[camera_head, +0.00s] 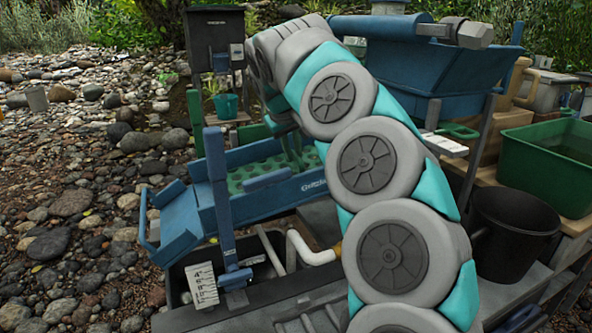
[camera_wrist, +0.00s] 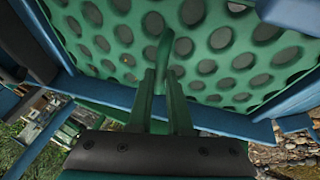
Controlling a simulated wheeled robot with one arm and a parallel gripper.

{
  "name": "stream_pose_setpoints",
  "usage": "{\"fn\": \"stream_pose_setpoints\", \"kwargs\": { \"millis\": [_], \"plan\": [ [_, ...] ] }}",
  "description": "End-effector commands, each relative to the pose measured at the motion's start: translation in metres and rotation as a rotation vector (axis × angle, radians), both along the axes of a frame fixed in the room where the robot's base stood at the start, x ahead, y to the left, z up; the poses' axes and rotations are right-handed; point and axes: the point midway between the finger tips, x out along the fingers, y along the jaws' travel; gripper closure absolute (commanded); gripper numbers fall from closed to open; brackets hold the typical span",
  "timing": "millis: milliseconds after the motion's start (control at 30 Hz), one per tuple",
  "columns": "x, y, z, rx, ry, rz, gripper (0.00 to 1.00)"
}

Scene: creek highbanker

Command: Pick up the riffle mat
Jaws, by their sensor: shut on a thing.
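The riffle mat (camera_head: 250,178) is a green sheet with rows of round holes, lying inside the blue sluice trough (camera_head: 262,200) left of centre in the head view. In the wrist view the mat (camera_wrist: 225,65) fills the upper part, with a thin green loop (camera_wrist: 166,48) standing up at its near edge. My gripper (camera_wrist: 163,76) has its two narrow fingers close together at that loop, shut on the mat by it. In the head view my own arm hides the right part of the mat and most of the gripper.
A blue hopper (camera_head: 430,75) stands above the trough to the right. A green tub (camera_head: 550,165) and a black bucket (camera_head: 512,235) are at the right. A blue post (camera_head: 220,200) rises before the trough. Stony ground (camera_head: 70,205) lies open at left.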

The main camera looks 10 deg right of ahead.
Motion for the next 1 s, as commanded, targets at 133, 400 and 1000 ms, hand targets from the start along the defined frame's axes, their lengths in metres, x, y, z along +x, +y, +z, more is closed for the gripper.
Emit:
{"fn": "stream_pose_setpoints", "kwargs": {
  "millis": [133, 400, 1000],
  "plan": [
    [-0.0001, 0.0002, -0.0001, 0.0, 0.0, 0.0, 1.0],
    [-0.0001, 0.0001, -0.0002, 0.0, 0.0, 0.0, 1.0],
    [-0.0001, 0.0002, -0.0003, 0.001, 0.001, 0.0, 1.0]
  ]
}}
